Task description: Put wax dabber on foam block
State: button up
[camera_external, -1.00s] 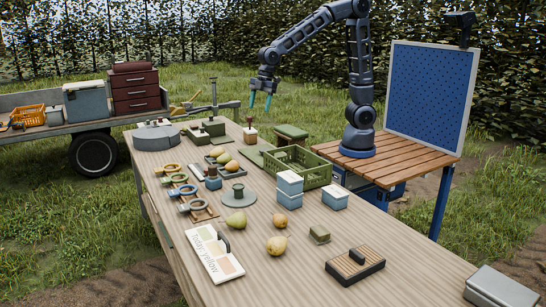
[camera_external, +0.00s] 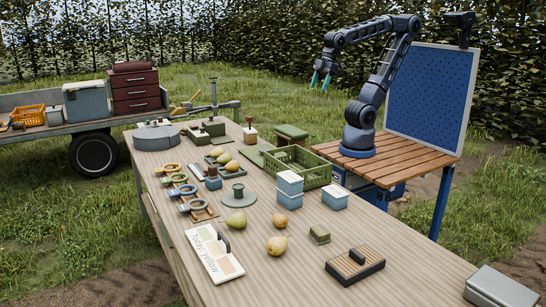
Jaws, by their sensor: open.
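My gripper (camera_external: 320,84) is raised high above and behind the far side of the long table, against the grass and hedge. Its two teal fingers are apart and empty. A small upright piece with a pale body and a dark reddish top (camera_external: 250,134) stands at the table's far end and may be the wax dabber; I cannot tell for sure. A small olive-green block (camera_external: 319,235) lies on the near right part of the table and may be the foam block. Nothing rests on it. My gripper touches neither.
A green crate (camera_external: 318,177), blue-grey boxes (camera_external: 289,190) and a slatted wooden block (camera_external: 355,265) stand along the right of the table (camera_external: 290,283). Pears (camera_external: 236,222), ringed tools (camera_external: 190,205) and a colour card (camera_external: 213,256) lie further left. A blue pegboard (camera_external: 430,90) stands behind my base.

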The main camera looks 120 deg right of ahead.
jog(key=shift+m, duration=0.4)
jog(key=shift+s+f, duration=0.25)
jog(key=shift+s, duration=0.85)
jog(key=shift+s+f, duration=0.25)
jog(key=shift+s, duration=0.8)
